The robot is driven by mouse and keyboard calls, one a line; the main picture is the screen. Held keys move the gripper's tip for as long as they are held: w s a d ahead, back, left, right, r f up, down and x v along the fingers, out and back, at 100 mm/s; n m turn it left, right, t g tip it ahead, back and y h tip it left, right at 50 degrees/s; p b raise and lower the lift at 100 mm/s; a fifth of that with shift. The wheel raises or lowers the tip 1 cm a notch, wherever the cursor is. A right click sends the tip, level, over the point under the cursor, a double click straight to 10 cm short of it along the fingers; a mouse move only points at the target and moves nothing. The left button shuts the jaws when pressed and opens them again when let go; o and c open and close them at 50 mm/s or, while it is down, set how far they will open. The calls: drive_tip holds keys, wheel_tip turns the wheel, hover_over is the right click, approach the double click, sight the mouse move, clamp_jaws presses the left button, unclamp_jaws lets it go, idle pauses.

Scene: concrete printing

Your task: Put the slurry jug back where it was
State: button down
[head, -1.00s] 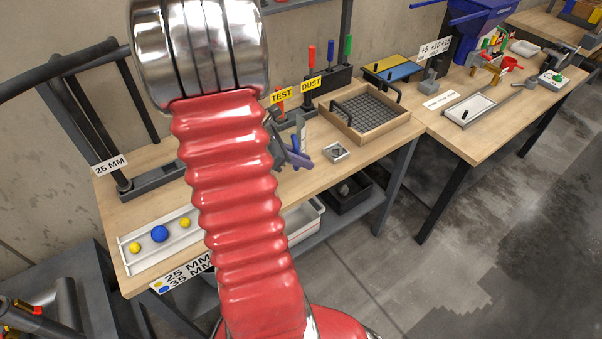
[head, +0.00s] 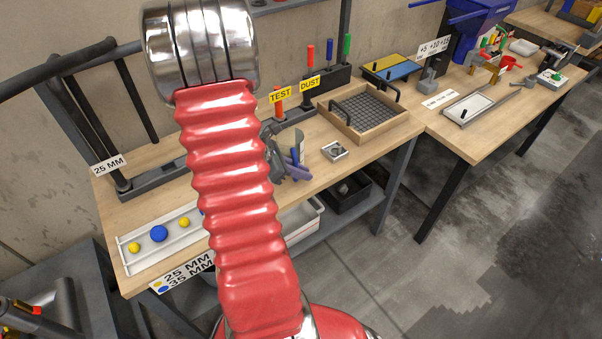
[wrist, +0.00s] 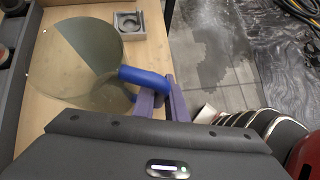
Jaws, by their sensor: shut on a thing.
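The slurry jug (wrist: 75,60) is a clear, see-through vessel with a blue handle (wrist: 143,77). In the wrist view its round body lies at upper left, over the wooden bench top. My gripper (wrist: 160,92) has purple fingers and is shut on the blue handle. In the head view my gripper (head: 297,168) is beside the right side of my red arm, over the front part of the left bench. Only a little of the jug (head: 300,147) shows there; my arm and gripper hide the rest. I cannot tell whether its base touches the bench.
A small grey metal mould (head: 335,151) stands just right of the jug. Behind are a wooden tray with a mesh (head: 365,112) and a tool rack with TEST and DUST tags (head: 310,84). A white tray with balls (head: 133,264) lies at left. The bench's front edge is close.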

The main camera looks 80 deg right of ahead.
drive_tip(key=c, duration=1.8)
unclamp_jaws()
drive_tip(key=v, duration=1.2)
